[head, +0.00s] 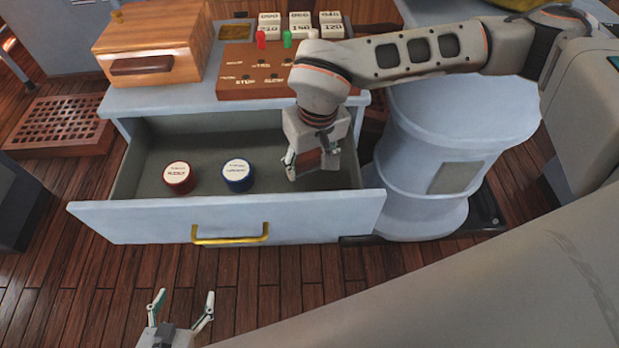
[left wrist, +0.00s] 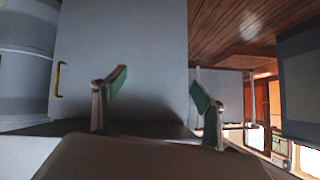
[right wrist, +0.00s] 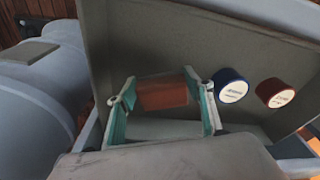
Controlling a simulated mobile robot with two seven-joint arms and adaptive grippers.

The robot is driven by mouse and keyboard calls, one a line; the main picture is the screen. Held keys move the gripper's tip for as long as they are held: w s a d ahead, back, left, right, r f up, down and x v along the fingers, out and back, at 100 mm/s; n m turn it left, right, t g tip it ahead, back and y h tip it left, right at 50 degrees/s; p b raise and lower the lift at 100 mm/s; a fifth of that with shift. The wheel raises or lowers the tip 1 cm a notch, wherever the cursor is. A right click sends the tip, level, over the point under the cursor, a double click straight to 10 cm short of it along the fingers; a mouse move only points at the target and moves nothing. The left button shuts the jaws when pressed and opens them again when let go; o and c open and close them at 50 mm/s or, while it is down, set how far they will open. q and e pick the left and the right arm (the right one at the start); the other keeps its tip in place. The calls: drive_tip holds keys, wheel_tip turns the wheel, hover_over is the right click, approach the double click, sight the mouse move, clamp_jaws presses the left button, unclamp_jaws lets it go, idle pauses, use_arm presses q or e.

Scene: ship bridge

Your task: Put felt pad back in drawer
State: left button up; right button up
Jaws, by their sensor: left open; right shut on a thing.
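The felt pad (right wrist: 163,92) is a reddish-brown block between the fingers of my right gripper (right wrist: 163,100) in the right wrist view. In the head view my right gripper (head: 312,168) points down inside the right part of the open drawer (head: 330,205), and the felt pad there is mostly hidden by the hand. I cannot tell whether the pad touches the drawer floor. My left gripper (head: 183,300) is open and empty, low in front of the drawer; its spread fingers also show in the left wrist view (left wrist: 160,92).
A red-sided tin (head: 179,177) and a blue-sided tin (head: 238,175) stand in the drawer, left of my right gripper. A brass handle (head: 230,235) is on the drawer front. A wooden box (head: 150,50) and a board with pegs (head: 275,75) sit on the top.

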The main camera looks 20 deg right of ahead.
sight(309, 186)
drive_tip(key=shift+f+b, duration=0.35)
drive_tip(key=shift+f, duration=2.8)
drive_tip(key=o, duration=1.2)
drive_tip(key=shift+f, duration=0.1)
drive_tip(key=shift+c, duration=0.2)
drive_tip(key=r, duration=0.3)
drive_tip(key=s+r+p, duration=0.1)
drive_tip(key=r, duration=0.7)
drive_tip(key=shift+s+d+p, duration=0.1)
drive_tip(key=shift+s+p, duration=0.1)
drive_tip(key=shift+p, duration=0.1)
drive_tip(key=shift+s+r, duration=0.2)
drive_tip(key=shift+r, duration=0.4)
